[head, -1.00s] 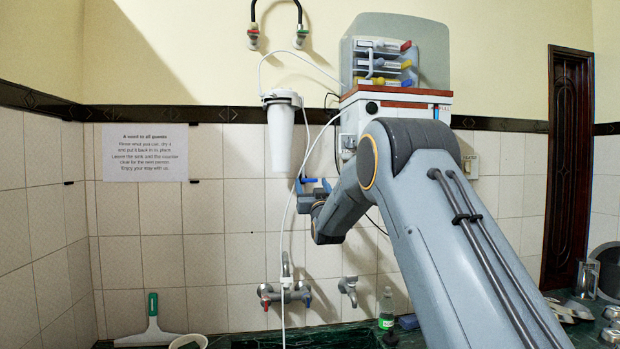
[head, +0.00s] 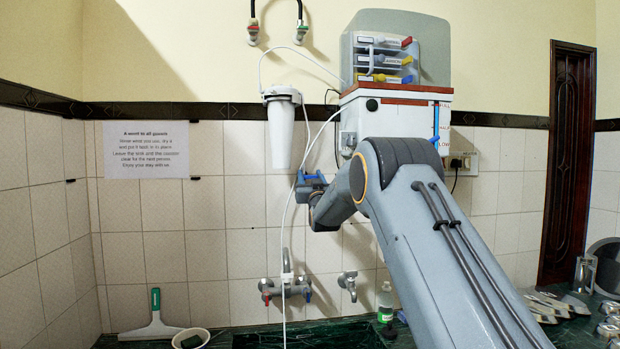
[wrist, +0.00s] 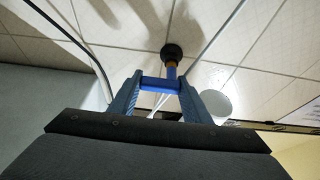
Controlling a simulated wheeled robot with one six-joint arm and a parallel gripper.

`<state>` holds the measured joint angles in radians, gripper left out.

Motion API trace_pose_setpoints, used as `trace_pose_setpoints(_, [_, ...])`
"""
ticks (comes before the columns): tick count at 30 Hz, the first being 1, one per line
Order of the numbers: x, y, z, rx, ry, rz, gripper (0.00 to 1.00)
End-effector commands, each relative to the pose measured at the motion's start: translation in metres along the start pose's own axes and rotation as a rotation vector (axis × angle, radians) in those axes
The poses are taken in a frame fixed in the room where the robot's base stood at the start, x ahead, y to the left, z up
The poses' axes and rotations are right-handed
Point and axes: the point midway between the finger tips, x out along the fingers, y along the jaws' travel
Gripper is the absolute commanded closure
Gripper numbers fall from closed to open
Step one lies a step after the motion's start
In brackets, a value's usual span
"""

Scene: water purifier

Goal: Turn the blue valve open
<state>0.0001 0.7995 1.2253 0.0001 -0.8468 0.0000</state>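The blue valve (wrist: 160,84) shows in the wrist view as a short blue bar on a stem with an orange and black fitting at the tiled wall. My gripper (wrist: 159,88) has one blue-grey finger at each end of this bar, and both fingers appear to touch it. In the head view my gripper (head: 310,181) is at the wall, below and right of the white filter cylinder (head: 281,130). There the valve is small and hard to tell apart from the fingers.
A white tube (head: 292,200) hangs close left of my gripper. The water purifier (head: 385,118) stands above my arm. Wall taps (head: 286,288) and (head: 348,284) are below, over the sink counter. A green bottle (head: 385,303) stands on the counter.

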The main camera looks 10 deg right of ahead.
Motion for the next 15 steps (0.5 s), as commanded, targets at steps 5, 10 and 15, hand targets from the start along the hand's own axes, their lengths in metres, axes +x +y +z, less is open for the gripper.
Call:
trace_pose_setpoints(5, [-0.0001, 0.0001, 0.0003, -0.009, 0.000, -0.004, 0.79])
trace_pose_setpoints(10, [0.0000, 0.0003, 0.0013, -0.054, 0.000, -0.022, 0.79])
trace_pose_setpoints(15, [0.0003, -0.0003, 0.0013, -0.149, 0.001, -0.061, 0.79])
